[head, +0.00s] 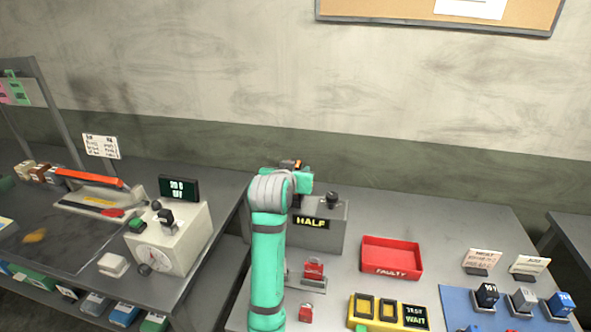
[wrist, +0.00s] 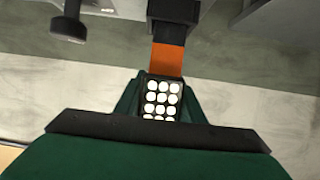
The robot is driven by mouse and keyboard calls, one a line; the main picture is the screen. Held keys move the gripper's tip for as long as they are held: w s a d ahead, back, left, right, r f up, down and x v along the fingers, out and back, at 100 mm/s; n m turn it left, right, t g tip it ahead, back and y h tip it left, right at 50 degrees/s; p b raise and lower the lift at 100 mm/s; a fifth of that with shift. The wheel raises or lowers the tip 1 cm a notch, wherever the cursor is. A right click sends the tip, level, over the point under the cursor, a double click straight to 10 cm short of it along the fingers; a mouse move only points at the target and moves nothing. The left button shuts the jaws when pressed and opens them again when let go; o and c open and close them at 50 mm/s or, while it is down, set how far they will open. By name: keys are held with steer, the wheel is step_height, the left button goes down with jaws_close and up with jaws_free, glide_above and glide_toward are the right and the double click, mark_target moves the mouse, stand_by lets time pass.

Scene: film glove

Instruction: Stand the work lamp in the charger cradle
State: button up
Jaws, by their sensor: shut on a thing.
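The work lamp (wrist: 163,100) is in my gripper. In the wrist view its panel of white round lights faces the camera, with an orange band (wrist: 167,60) and a black end beyond. My gripper (head: 293,172) is shut on it; in the head view the arm's wrist hides most of the lamp, and a small orange part shows behind. The gripper is over the left part of a grey box (head: 325,240) with a "HALF" display. No part is clearly labelled as the charger cradle; I cannot tell whether the lamp touches the box.
A black knob (head: 333,197) stands on the grey box, right of the gripper. A red "FAULTY" tray (head: 392,270), a yellow slotted holder (head: 362,325) and a blue mat (head: 458,318) with small blocks lie to the right. A white dial box (head: 165,245) stands left.

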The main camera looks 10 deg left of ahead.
steer(key=shift+f, duration=0.3)
steer(key=o, duration=1.2)
steer(key=shift+o, duration=0.2)
steer(key=v, duration=1)
steer(key=shift+s, duration=0.4)
